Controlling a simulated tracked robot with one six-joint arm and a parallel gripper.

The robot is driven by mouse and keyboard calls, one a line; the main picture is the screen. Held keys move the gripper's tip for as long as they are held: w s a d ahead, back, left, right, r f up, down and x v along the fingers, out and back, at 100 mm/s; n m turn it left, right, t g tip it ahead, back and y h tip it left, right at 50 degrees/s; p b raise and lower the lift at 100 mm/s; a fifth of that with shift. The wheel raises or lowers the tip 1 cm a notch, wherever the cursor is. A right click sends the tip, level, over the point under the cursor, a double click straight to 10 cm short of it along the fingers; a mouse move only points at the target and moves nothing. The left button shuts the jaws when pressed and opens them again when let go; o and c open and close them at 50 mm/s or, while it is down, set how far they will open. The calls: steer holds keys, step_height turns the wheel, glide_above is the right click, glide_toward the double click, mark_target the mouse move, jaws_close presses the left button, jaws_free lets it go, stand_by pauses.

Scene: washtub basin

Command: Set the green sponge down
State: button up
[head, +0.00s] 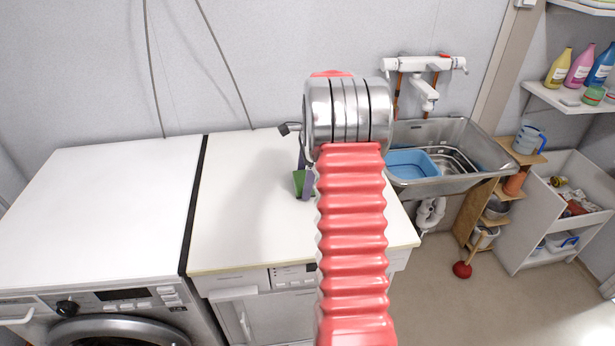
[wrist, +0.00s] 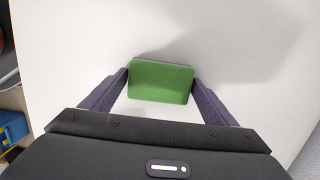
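The green sponge (wrist: 161,82) is a flat block in the middle of the wrist view, over a white worktop. My gripper (wrist: 160,76) has its two purple-grey fingers against the sponge's left and right sides. In the head view the sponge (head: 299,181) shows as a small green patch beside a purple finger, over the white worktop (head: 240,220). My red arm hides much of the gripper there. I cannot tell whether the sponge touches the worktop.
A washing machine (head: 115,305) stands at the left. A metal sink (head: 470,130) with a blue basin (head: 411,164) is at the right, below a wall tap (head: 424,92). A plunger (head: 462,269) is on the floor. The worktop's left part is clear.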

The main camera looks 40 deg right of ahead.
steer(key=shift+o, duration=1.3)
step_height(320, 180, up, 12)
steer(key=s+d, duration=0.1)
steer(key=shift+d, duration=0.25)
